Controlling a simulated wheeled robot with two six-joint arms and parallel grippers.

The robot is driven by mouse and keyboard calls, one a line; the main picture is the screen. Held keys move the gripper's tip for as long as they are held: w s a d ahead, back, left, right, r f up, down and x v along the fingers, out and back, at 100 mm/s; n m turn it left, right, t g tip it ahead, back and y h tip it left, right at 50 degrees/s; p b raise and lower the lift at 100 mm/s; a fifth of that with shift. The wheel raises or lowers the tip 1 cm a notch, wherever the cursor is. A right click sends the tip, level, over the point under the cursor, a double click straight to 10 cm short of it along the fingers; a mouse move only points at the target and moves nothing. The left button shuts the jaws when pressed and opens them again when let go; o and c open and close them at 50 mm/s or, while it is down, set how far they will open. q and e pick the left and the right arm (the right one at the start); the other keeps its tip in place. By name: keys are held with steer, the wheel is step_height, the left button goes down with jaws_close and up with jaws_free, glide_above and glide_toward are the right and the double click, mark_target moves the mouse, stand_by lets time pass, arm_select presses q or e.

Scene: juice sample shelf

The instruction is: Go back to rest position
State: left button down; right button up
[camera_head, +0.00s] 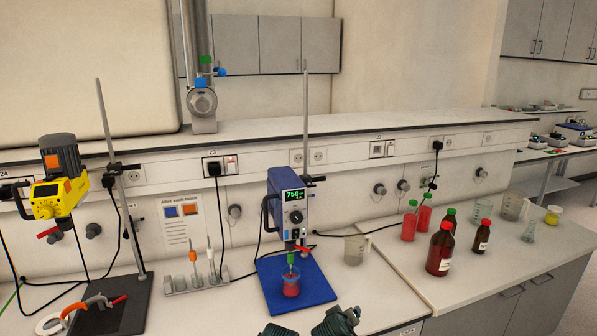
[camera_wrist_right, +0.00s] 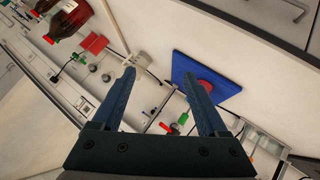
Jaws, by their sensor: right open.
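My right gripper shows in the right wrist view (camera_wrist_right: 163,82) with its two blue fingers spread apart and nothing between them. In the head view only dark parts of my arm show at the bottom edge, right of the middle. The overhead stirrer (camera_head: 289,208) with a lit display stands on its blue base plate (camera_head: 305,293). A small beaker of red liquid (camera_head: 291,284) sits on that plate under the stirrer. The blue plate also shows beyond the fingers in the right wrist view (camera_wrist_right: 222,90). My left gripper is not in view.
Red bottles (camera_head: 409,225), brown bottles (camera_head: 440,248) and glassware stand on the right bench. An empty beaker (camera_head: 355,249) is right of the stirrer. A yellow stirrer (camera_head: 58,197) on a stand and a pipette rack (camera_head: 197,282) are at left.

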steer(key=s+a+f+g+y, duration=0.1)
steer(key=s+a+f+g, duration=0.2)
steer(key=s, duration=0.6)
steer(key=s+a+f+g+y+b, duration=0.1)
steer(key=s+a+f+g, duration=0.2)
steer(key=s+f+g, duration=0.4)
steer(key=s, duration=0.3)
steer(key=shift+a+f+m, duration=0.15)
steer(key=shift+a+m, duration=0.15)
